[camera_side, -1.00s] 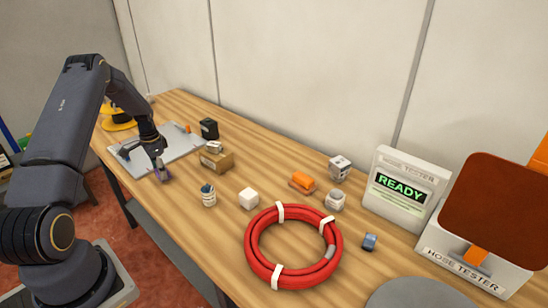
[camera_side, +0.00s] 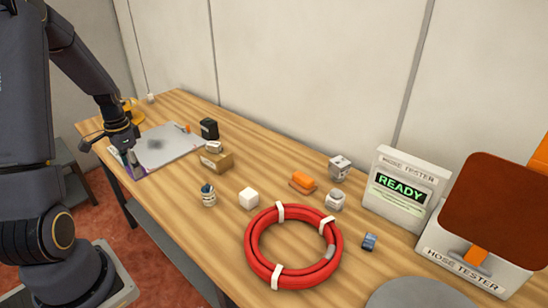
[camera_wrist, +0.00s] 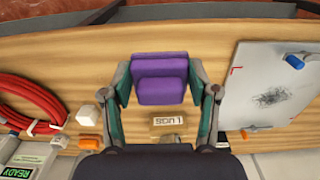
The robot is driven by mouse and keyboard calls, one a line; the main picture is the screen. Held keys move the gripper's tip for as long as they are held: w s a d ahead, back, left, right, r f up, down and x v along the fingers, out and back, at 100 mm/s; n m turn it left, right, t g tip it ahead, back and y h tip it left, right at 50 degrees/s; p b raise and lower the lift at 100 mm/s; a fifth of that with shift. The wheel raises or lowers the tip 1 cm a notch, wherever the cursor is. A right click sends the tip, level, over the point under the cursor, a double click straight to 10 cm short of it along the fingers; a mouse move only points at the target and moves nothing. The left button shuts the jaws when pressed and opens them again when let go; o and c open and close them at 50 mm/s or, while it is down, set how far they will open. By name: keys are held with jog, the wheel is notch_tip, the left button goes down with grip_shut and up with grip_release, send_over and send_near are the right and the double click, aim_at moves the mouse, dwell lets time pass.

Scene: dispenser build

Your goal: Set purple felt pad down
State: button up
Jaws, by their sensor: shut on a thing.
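The purple felt pad (camera_wrist: 160,80) sits between the two fingers of my gripper (camera_wrist: 160,72) in the wrist view, and the gripper is shut on it. In the side view my gripper (camera_side: 131,160) is at the front-left edge of the whiteboard (camera_side: 178,144). There a little purple shows beneath the gripper, mostly hidden by the fingers. I cannot tell whether the pad touches the surface below.
The whiteboard, also in the wrist view (camera_wrist: 265,85), has a dark scribble and a blue marker (camera_wrist: 295,61). A cardboard box (camera_side: 215,160) stands right of it. A red hose coil (camera_side: 292,247) and a white cube (camera_side: 249,198) lie farther right on the wooden table.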

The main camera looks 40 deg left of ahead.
jog(key=shift+w+a+r+n, duration=0.25)
jog(key=shift+w+n, duration=0.1)
jog(key=shift+n, duration=0.25)
jog(key=w+d, duration=1.9)
jog(key=w, duration=0.1)
jog(key=m, duration=0.1)
send_over(261, 179)
jog(key=s, duration=0.1)
notch_tip(261, 179, down, 9)
jog(key=shift+s+d+f, duration=0.1)
jog(key=shift+w+f, duration=0.3)
jog(key=shift+f, duration=0.1)
jog(key=shift+w+f, duration=0.2)
jog(key=shift+f, duration=1.5)
